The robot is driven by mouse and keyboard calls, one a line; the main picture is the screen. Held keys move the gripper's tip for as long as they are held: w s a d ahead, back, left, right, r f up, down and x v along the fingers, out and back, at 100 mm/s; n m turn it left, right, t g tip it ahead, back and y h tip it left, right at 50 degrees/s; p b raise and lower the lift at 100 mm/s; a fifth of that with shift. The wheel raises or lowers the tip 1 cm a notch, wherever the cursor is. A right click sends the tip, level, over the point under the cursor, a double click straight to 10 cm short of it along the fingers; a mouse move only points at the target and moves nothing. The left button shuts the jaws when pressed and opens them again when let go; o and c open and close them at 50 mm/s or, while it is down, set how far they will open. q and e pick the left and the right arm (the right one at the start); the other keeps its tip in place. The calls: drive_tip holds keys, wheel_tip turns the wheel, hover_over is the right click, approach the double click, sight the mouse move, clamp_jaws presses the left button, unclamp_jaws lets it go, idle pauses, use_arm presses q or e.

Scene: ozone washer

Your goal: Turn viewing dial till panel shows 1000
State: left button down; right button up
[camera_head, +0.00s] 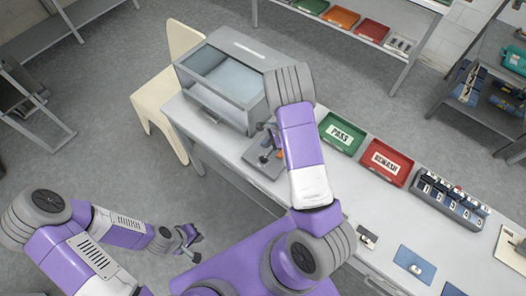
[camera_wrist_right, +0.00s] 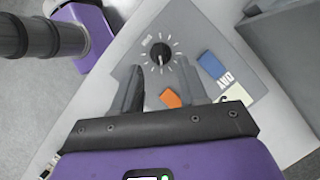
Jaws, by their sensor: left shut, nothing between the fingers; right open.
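The dial (camera_wrist_right: 161,53) is a round black knob with a light pointer line and white tick marks around it, on a grey plate (camera_wrist_right: 190,22) in the right wrist view. My right gripper (camera_wrist_right: 160,82) is open, its two fingers pointing toward the dial with nothing between them; the dial lies just beyond the fingertips. In the head view the right gripper (camera_head: 268,138) is over the grey plate (camera_head: 254,163), partly covered by my arm. My left gripper (camera_head: 188,240) is shut and empty, low at the left, away from the table. No number readout is legible.
An orange block (camera_wrist_right: 171,98) and a blue block (camera_wrist_right: 212,65) lie near the fingers. The grey washer box (camera_head: 222,112) stands behind the plate. Green PASS (camera_head: 340,148) and red REWASH (camera_head: 380,178) trays are to the right. A cream chair (camera_head: 152,100) stands left.

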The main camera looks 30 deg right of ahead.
sight(264, 157)
drive_tip(key=shift+x, duration=2.6)
